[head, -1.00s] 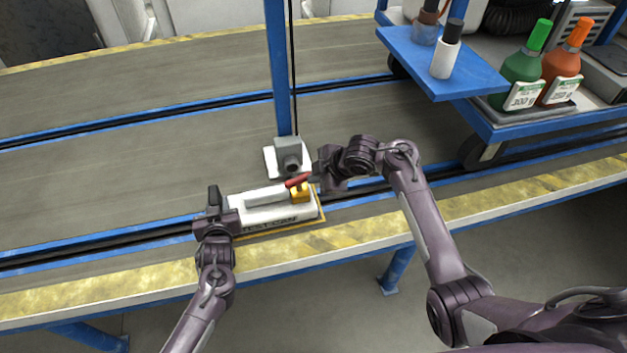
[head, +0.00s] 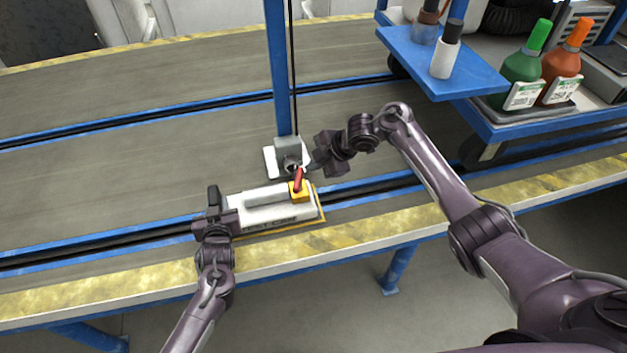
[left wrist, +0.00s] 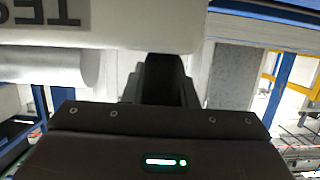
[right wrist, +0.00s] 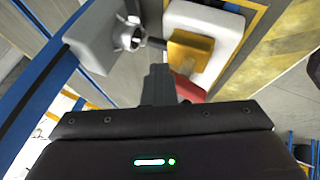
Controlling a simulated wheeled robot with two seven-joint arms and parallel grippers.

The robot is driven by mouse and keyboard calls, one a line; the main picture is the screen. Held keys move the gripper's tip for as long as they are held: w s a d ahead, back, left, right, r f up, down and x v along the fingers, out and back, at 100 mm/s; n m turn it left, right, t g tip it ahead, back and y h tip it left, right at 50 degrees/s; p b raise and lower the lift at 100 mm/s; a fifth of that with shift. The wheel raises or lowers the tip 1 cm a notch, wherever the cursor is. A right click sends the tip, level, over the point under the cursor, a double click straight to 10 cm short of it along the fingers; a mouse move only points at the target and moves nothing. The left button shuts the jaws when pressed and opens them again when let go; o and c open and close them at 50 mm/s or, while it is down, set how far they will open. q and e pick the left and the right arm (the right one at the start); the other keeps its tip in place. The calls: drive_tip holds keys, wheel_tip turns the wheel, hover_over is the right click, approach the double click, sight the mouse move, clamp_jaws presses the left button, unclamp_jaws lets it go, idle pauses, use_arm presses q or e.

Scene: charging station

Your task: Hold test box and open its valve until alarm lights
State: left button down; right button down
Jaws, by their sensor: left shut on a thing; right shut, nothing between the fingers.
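The white test box (head: 262,212) lies on the bench near its front edge, with a yellow valve block (head: 300,193) at its right end. A red valve lever (head: 299,179) stands up from the block, tilted slightly. My left gripper (head: 215,202) is shut on the left end of the box; the box also fills the top of the left wrist view (left wrist: 130,25). My right gripper (head: 313,163) is shut and empty, just right of the lever. In the right wrist view the red lever (right wrist: 188,88) is partly hidden beside the fingers (right wrist: 158,85).
A grey detector (head: 288,152) on a white base stands behind the box by a blue post (head: 278,80). A blue trolley (head: 490,115) with green and orange bottles is at the right. The bench is clear to the left.

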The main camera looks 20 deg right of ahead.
drive_tip(key=shift+w+a, duration=0.3)
drive_tip(key=shift+w, duration=0.15)
idle(0.6)
drive_tip(key=shift+s+a, duration=0.6)
drive_tip(key=v, duration=1.2)
drive_tip(key=shift+d, duration=0.3)
drive_tip(key=shift+w, duration=0.1)
